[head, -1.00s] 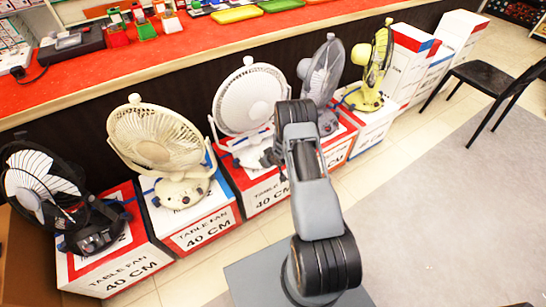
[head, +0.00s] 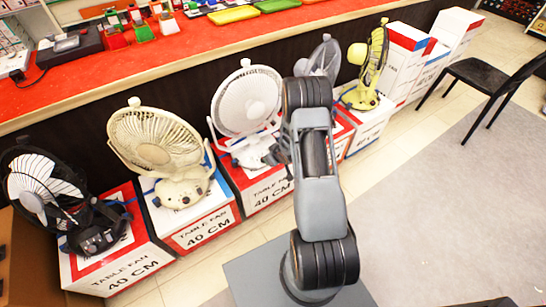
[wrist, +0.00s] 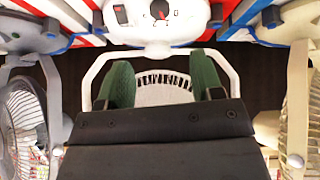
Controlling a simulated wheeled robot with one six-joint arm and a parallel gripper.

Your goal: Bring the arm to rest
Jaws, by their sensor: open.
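My gripper (wrist: 165,88) shows in the wrist view with its two green-padded fingers apart and nothing between them. Beyond the fingers is the white table fan (wrist: 163,27), with its dial and base at the top of the picture; I cannot tell the exact gap. In the head view my grey arm rises in the middle, and its upper part covers part of the grey fan (head: 323,58). The gripper's fingers are not clear there. The white fan (head: 247,103) stands just left of the arm.
A cream fan (head: 158,150), a black fan (head: 45,190) and a yellow-green fan (head: 370,65) stand on boxes along the red-topped counter (head: 200,60). A black chair (head: 490,85) stands at the right. The grey floor mat (head: 440,200) is clear.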

